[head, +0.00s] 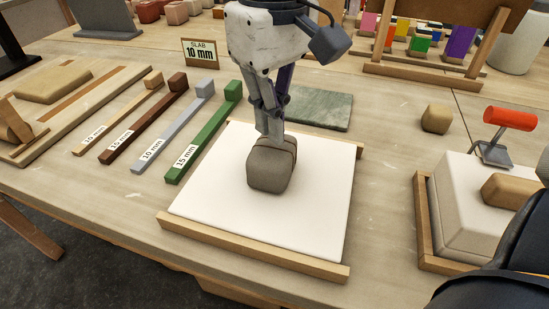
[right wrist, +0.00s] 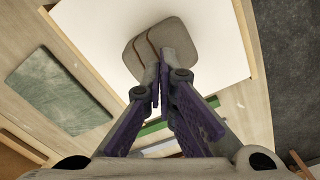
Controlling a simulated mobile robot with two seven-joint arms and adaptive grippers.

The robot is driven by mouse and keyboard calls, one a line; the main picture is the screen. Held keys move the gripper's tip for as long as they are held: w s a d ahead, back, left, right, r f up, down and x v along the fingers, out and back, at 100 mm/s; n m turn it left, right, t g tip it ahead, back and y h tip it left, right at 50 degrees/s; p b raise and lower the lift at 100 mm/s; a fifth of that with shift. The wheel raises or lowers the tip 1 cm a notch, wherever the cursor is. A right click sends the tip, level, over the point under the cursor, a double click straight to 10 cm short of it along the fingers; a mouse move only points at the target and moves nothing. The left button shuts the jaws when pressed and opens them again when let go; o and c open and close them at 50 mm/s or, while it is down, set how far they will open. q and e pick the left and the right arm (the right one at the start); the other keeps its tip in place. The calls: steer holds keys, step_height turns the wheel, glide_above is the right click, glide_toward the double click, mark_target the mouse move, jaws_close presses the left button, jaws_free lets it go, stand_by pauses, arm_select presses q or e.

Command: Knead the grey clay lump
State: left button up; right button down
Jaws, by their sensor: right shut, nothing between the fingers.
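The grey clay lump (head: 268,174) is a rounded block on the white board (head: 212,194), near its middle. A dark crease line runs over its top and side. My right gripper (head: 270,138) points down with its fingers together, and its tips are at the top of the lump. In the right wrist view the closed fingertips (right wrist: 157,92) overlap the near part of the clay lump (right wrist: 169,34), close to the crease. Nothing shows between the fingers. Whether the tips press into the clay I cannot tell. My left gripper is not in view.
Wooden strips edge the board (head: 250,257). Several thickness strips, including a green one (head: 205,139), lie to the left. A green slab (head: 318,108) lies behind.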

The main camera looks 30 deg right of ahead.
mark_target(272, 147)
steer(key=shift+f, duration=0.35)
steer(key=shift+f, duration=0.9)
steer(key=shift+r, duration=0.1)
steer(key=shift+r, duration=1.05)
steer(key=shift+f, duration=0.15)
steer(key=shift+f, duration=1)
step_height(272, 147, up, 8)
steer(key=shift+r, duration=0.15)
